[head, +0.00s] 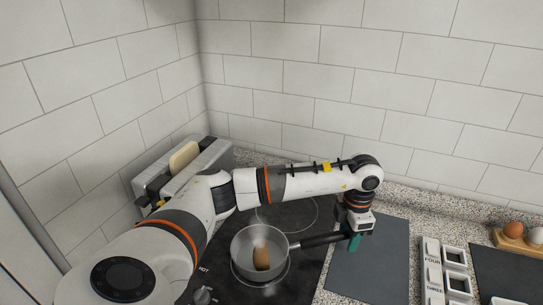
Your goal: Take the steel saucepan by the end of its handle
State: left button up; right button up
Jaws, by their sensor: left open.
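The steel saucepan (241,241) stands on the black hob in the lower middle of the head view, with a brown egg-like object (261,257) inside it. Its dark handle (318,240) points right and slightly up. My left gripper (353,240) points down at the far end of the handle. It is open, and its teal fingertips are around or right beside the handle's end; I cannot tell which. My left arm crosses above the pan. My right gripper is out of view.
A toaster (150,180) with bread in it stands at the left back. A dark grey board (372,262) lies right of the hob (312,262). Labelled blocks (432,268) and an egg holder (512,241) with eggs are farther right. A tiled wall closes off the back.

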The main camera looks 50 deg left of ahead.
pick_arm(q)
jog(key=shift+r, duration=0.1)
grip_shut()
